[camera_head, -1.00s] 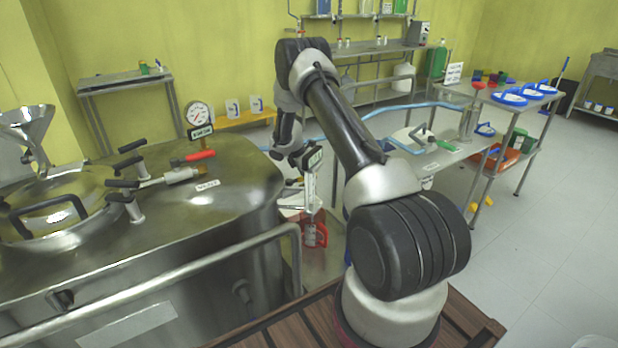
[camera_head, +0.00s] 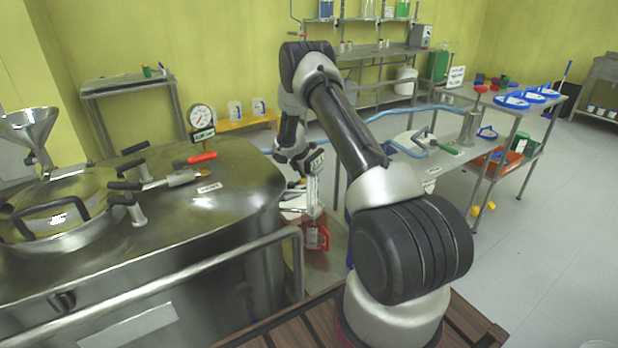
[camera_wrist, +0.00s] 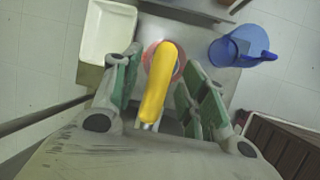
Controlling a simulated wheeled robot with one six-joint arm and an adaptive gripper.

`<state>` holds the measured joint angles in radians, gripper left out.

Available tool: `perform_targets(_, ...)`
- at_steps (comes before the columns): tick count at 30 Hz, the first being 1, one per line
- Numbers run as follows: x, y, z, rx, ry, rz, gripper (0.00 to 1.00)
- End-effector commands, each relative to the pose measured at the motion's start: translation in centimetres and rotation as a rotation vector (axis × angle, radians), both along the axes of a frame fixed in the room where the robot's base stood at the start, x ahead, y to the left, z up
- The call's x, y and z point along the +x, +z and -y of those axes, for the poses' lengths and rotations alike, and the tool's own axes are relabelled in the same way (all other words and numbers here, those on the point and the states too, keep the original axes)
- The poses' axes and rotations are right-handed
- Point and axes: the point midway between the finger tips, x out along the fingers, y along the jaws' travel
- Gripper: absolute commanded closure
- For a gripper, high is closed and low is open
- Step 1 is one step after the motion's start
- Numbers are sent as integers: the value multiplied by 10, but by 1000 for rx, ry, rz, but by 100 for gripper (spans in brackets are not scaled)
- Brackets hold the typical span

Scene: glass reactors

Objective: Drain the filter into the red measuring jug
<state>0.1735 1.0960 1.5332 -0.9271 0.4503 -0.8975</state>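A yellow handle (camera_wrist: 160,85) with a metal end lies between the green-padded fingers of my gripper (camera_wrist: 160,92) in the wrist view. Gaps show on both sides of it, so the gripper is open around it. The red measuring jug (camera_head: 314,236) stands low beside the steel vessel in the head view. In the wrist view a red rim (camera_wrist: 149,54) shows behind the yellow handle, which covers much of it. My gripper (camera_head: 308,163) is above the red jug in the head view, partly hidden by my wrist. I cannot tell which part is the filter.
A large steel vessel (camera_head: 190,235) with a gauge and a rail (camera_head: 200,270) fills the left. In the wrist view a white tray (camera_wrist: 107,32) is at upper left and a blue jug (camera_wrist: 238,46) at upper right. A bench (camera_head: 448,150) with a blue hose is at right.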

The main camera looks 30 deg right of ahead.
Motion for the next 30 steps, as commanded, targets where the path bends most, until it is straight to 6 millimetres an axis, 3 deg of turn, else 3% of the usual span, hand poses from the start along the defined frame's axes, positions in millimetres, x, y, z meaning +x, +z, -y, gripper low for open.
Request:
perform_targets(8, 0, 4, -1, 0, 0, 1, 57)
perform_targets(11, -1, 16, -6, -1, 1, 2, 57)
perform_targets(21, -13, 83, -35, 0, 1, 3, 57)
perform_targets(30, -18, 109, -45, 0, 0, 0, 57)
